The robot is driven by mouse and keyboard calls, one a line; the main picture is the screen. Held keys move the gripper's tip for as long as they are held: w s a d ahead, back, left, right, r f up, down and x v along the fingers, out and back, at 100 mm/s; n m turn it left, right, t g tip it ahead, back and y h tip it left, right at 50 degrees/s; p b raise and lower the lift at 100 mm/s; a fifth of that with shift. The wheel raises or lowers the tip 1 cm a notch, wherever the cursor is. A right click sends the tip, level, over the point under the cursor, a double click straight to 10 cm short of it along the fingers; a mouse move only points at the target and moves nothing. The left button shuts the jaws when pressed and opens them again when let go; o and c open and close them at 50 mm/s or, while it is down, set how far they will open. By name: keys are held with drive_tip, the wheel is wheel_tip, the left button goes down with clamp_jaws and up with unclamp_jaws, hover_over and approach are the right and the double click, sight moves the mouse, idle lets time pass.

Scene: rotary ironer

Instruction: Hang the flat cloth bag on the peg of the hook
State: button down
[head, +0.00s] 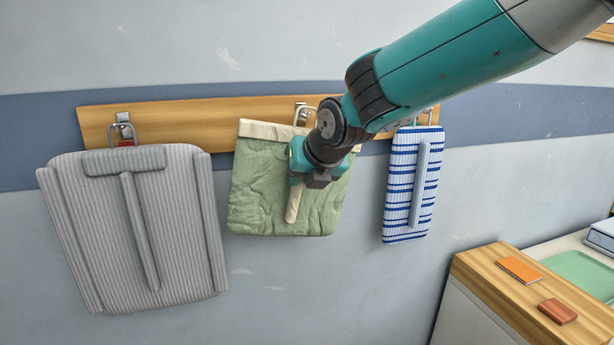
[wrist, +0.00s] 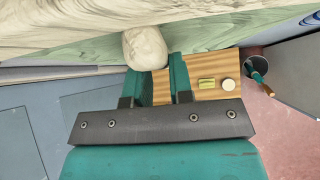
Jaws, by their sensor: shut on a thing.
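The green cloth bag (head: 262,185) has a cream top band and a cream strip (head: 292,206) down its front. It is in front of the wall below the middle hook (head: 303,112), roughly upright, slightly tilted. My gripper (head: 298,176) is at the bag's front and shut on the cream strip. In the wrist view the strip's rounded end (wrist: 146,47) shows at my fingers (wrist: 157,75), with the green cloth (wrist: 70,58) just beyond. My arm partly covers the bag's upper right. I cannot tell whether the bag's top is on the hook's peg.
A wooden rail (head: 180,122) runs along the wall. A grey ribbed piece (head: 85,225) hangs at left, and a blue-striped one (head: 401,200) at right, close to the bag. A wood-topped counter (head: 490,275) with an orange book (head: 519,269) and a brown block (head: 557,311) stands lower right.

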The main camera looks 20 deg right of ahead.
drive_tip(key=shift+w, duration=0.6)
drive_tip(key=shift+x, duration=0.75)
drive_tip(key=shift+w+d+f+b, duration=0.1)
drive_tip(key=shift+f+b, duration=0.2)
drive_tip(key=shift+b, duration=0.1)
drive_tip(key=shift+f, duration=0.25)
drive_tip(key=c, duration=0.9)
unclamp_jaws()
drive_tip(key=shift+r, duration=0.25)
